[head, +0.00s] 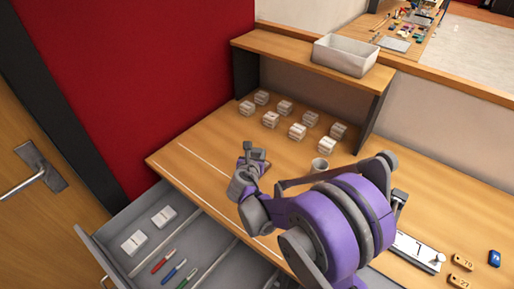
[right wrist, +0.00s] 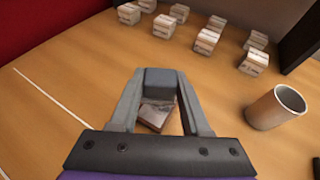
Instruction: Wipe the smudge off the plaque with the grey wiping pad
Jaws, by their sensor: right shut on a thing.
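My right gripper (head: 252,158) is over the desk, left of the cup. In the right wrist view its fingers (right wrist: 158,88) are shut on the dark grey wiping pad (right wrist: 160,80). The plaque (right wrist: 155,114), a small brown-edged piece with a greyish face, lies on the desk between and below the fingers. The pad covers part of it, and I cannot tell whether they touch. A smudge cannot be made out clearly. My left gripper is not in view.
Several small white boxes (head: 298,131) stand in rows under the shelf. A beige cup (right wrist: 275,106) stands to the right. An open drawer (head: 205,252) with pens is in front. Tags (head: 463,262) lie at the right. White lines mark the desk's left.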

